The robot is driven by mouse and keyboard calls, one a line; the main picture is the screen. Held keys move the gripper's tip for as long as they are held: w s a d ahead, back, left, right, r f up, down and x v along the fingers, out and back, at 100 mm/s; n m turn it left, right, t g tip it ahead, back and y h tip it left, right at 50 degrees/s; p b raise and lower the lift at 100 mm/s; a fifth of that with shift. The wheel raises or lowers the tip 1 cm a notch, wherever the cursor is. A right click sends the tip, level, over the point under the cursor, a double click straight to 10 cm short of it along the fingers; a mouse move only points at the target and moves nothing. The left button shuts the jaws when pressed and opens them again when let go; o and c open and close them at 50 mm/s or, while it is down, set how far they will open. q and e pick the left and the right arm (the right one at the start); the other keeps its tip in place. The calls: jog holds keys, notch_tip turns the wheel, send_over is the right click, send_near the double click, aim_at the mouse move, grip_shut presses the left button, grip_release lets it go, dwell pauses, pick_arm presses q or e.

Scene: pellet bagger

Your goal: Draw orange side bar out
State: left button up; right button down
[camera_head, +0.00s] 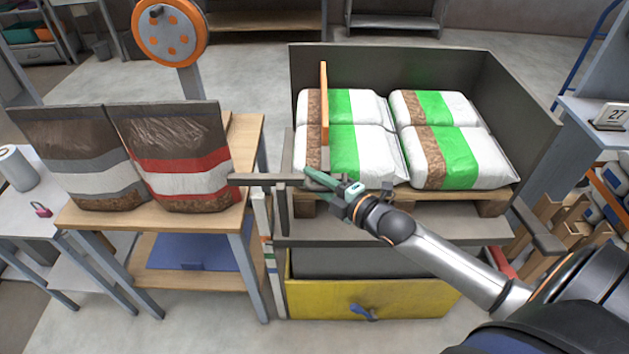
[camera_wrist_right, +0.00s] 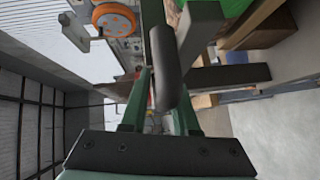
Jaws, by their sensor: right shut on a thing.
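The orange side bar (camera_head: 324,105) stands upright at the left front of the dark open-front bin, in front of the white, green and brown bags (camera_head: 350,110). My right gripper (camera_head: 322,180) is low by the bar's lower end. Its green fingers (camera_wrist_right: 155,100) are shut on a dark rounded grip (camera_wrist_right: 173,65) in the right wrist view. Whether this grip joins the orange bar is hidden by the fingers. A grey horizontal bar (camera_head: 262,179) runs left from the gripper. My left gripper is not in view.
Two upright dark bags (camera_head: 180,150) stand on the wooden table at left, near the grey bar's end. A yellow drawer (camera_head: 375,298) with a blue handle is below the bin. Another grey bar (camera_head: 538,230) juts out at the bin's right.

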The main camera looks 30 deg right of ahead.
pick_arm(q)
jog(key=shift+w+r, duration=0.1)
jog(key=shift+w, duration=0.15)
pick_arm(e)
jog(key=shift+s+f, duration=0.15)
jog(key=shift+f, duration=0.45)
jog(key=shift+a, duration=0.1)
jog(key=shift+a+r, duration=0.1)
jog(key=shift+a, duration=0.1)
jog(key=w+a, duration=0.3)
jog(key=a, duration=0.2)
jog(key=w+a, duration=0.3)
jog(key=a, duration=0.2)
jog(key=w+a, duration=0.3)
jog(key=a, duration=0.2)
jog(key=shift+w+a, duration=0.2)
jog(key=shift+w, duration=0.1)
jog(key=c, duration=0.8)
grip_release()
jog(key=shift+w, duration=0.1)
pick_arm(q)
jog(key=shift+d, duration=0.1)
pick_arm(e)
jog(key=shift+r, duration=0.1)
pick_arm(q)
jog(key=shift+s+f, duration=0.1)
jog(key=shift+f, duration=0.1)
pick_arm(e)
jog(key=shift+d+r, duration=0.1)
jog(key=shift+r, duration=0.1)
